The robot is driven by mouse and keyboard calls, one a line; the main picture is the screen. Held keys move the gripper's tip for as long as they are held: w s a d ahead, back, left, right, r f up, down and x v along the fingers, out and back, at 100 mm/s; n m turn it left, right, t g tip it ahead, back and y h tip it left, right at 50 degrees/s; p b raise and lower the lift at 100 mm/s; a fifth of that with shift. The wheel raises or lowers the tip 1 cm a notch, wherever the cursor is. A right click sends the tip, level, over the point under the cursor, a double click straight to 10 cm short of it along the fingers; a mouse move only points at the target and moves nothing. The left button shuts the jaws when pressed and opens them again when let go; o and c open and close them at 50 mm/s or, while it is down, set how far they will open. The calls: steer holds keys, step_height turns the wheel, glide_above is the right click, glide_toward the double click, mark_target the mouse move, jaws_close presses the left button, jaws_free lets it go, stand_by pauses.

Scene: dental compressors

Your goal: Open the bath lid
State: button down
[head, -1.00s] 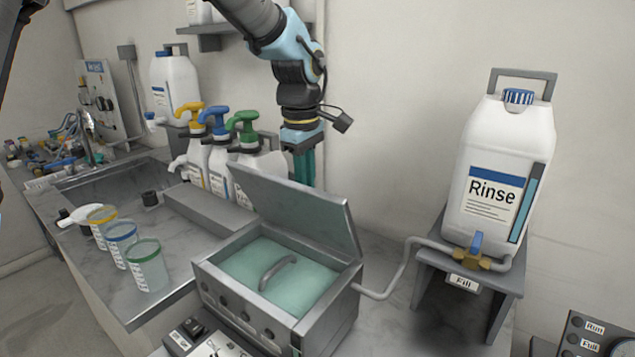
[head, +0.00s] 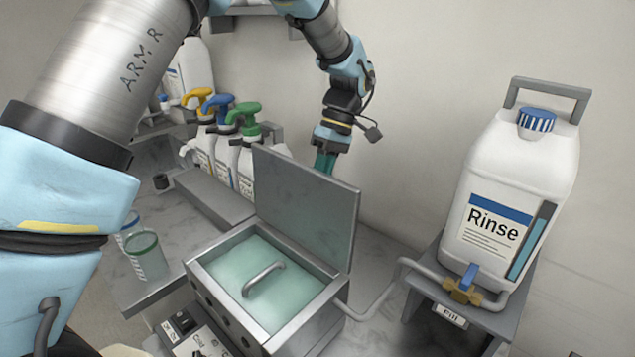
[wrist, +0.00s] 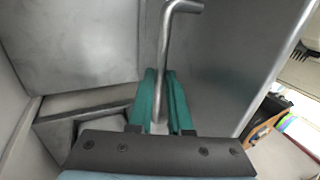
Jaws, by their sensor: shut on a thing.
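The bath (head: 240,335) is a grey metal box holding pale green liquid, with a bent metal handle (head: 264,280) over it. Its grey lid (head: 305,210) is raised, standing close to upright at the back edge. My gripper (head: 325,163) is behind the lid in the head view, its fingertips hidden by it. In the wrist view my gripper (wrist: 160,100) has its teal fingers shut on a bent metal bar, the lid handle (wrist: 165,50), beside a grey metal panel.
A white Rinse jug (head: 508,200) with a blue tap stands on a grey stand (head: 470,300) at right. Pump bottles (head: 240,160) stand behind the bath at left. A green-rimmed cup (head: 147,258) stands on the counter at left. The wall is close behind my gripper.

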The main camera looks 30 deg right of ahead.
steer(key=shift+a+f, duration=0.15)
steer(key=shift+f, duration=0.05)
steer(key=c, duration=0.8)
jaws_free()
steer(key=shift+r, duration=0.15)
steer(key=shift+c, duration=0.2)
steer(key=b+v, duration=0.3)
steer(key=v, duration=0.8)
